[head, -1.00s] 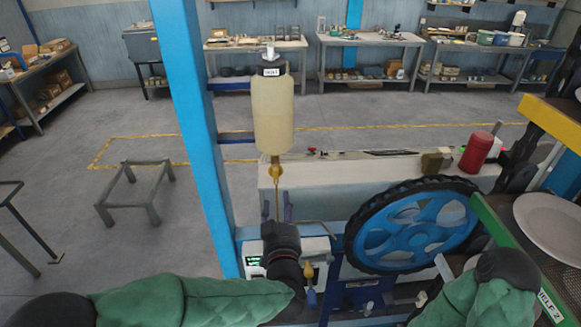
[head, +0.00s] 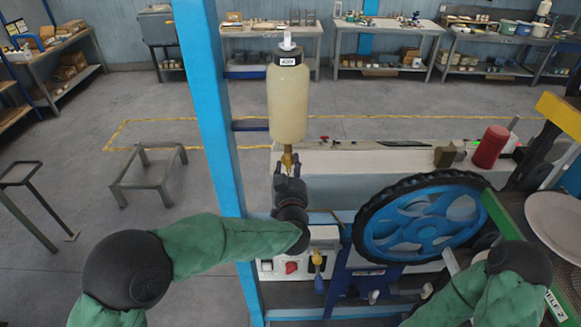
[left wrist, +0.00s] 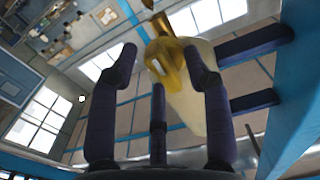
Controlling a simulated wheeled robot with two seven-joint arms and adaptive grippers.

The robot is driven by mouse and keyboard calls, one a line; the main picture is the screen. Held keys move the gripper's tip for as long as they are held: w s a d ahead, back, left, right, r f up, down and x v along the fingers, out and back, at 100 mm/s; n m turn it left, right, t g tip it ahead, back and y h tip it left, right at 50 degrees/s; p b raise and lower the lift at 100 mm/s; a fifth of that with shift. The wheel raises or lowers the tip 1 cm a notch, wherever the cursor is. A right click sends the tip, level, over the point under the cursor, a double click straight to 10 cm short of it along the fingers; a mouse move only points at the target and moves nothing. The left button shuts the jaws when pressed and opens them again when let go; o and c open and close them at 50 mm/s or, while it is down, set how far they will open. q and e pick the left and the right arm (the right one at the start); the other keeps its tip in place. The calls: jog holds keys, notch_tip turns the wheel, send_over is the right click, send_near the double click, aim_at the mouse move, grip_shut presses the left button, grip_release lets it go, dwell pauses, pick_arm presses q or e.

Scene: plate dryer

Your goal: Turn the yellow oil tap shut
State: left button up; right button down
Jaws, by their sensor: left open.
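The yellow oil tap (head: 288,158) is the small brass-yellow fitting under the pale, upright oil bottle (head: 288,104). In the left wrist view the yellow tap (left wrist: 168,60) appears large, with the bottle behind it. My left gripper (head: 288,172) is just below the tap in the head view, pointing up. In the left wrist view its dark fingers (left wrist: 160,62) are spread, with the tap at and beyond their tips. I cannot tell whether they touch it. The fingers partly hide the lower tap and the pipe. My right gripper is not in view; only my right arm shows.
A blue post (head: 214,110) stands close left of the bottle. A large blue wheel (head: 420,215) is right of the gripper. A red canister (head: 490,147) stands farther right.

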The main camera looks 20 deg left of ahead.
pick_arm(q)
grip_shut()
jog(key=shift+n+b, duration=0.5)
jog(key=shift+b, duration=0.3)
jog(key=n+b, duration=1.2)
jog(key=b, duration=0.3)
jog(key=shift+a+r+n+b, duration=0.1)
jog(key=shift+a+n+b, duration=0.05)
jog(key=shift+n+b, duration=0.2)
jog(key=n+b, duration=0.3)
jog(key=n, duration=0.1)
jog(key=shift+s+a+r+b, duration=0.1)
jog(key=shift+r+b, duration=0.05)
jog(key=shift+b, duration=0.25)
jog(key=shift+n, duration=0.25)
